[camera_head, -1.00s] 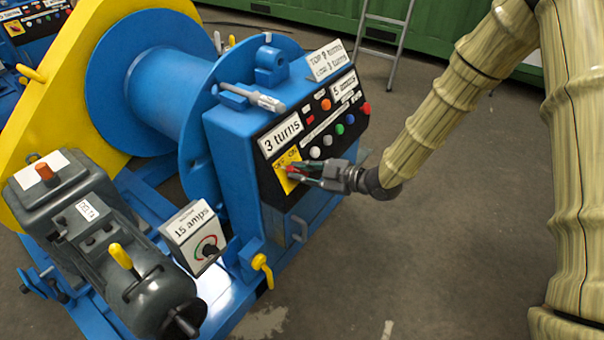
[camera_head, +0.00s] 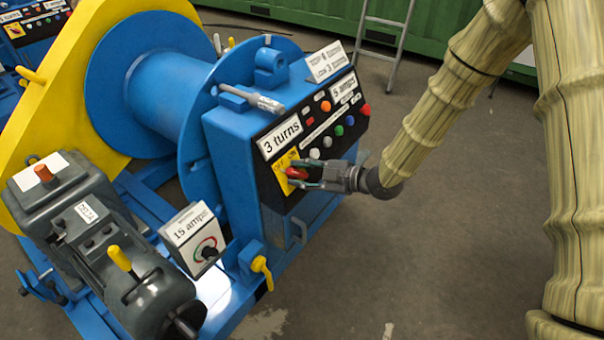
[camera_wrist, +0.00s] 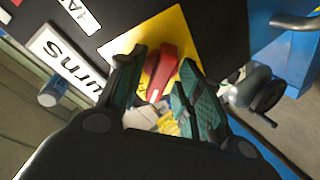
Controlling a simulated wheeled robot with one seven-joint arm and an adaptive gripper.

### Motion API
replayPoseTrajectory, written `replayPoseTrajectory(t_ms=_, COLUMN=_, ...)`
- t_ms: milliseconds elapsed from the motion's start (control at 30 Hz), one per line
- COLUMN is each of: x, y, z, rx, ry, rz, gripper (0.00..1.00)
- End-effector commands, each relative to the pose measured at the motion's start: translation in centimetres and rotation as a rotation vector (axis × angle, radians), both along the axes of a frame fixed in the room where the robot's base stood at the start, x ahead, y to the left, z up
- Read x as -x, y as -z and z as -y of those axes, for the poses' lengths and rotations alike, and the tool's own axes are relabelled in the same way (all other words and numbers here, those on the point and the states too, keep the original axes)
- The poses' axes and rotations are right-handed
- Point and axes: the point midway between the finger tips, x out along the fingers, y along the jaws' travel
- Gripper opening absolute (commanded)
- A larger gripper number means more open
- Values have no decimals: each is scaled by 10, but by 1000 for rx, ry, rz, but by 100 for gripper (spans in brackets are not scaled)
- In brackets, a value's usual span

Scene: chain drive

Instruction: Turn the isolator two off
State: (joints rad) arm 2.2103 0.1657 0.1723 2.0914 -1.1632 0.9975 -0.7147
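The isolator is a red handle (camera_head: 297,173) on a yellow plate (camera_head: 280,182) marked OFF and ON, low on the blue winch's black control panel. In the wrist view the red handle (camera_wrist: 163,72) lies between my two fingers, slightly tilted across the yellow plate (camera_wrist: 126,39). My gripper (camera_head: 297,175) is at the plate, reaching in from the right. In the wrist view my gripper (camera_wrist: 163,72) has its fingers apart, one on each side of the handle, with a visible gap on the left. Contact on the right is unclear. Fingers partly hide the plate's lettering.
Coloured buttons (camera_head: 339,130) and a "3 turns" label (camera_head: 280,136) sit above on the panel. A "15 amps" box (camera_head: 190,236) and a grey motor (camera_head: 110,240) stand left.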

Motion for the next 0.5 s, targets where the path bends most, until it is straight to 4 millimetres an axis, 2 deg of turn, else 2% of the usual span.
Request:
replayPoseTrajectory(t_ms=300, x=1, y=-1, z=1, rx=-1, ry=-1, rz=0, gripper=38)
replayPoseTrajectory(t_ms=500, x=8, y=-8, z=17, rx=-2, ry=1, rz=2, gripper=38)
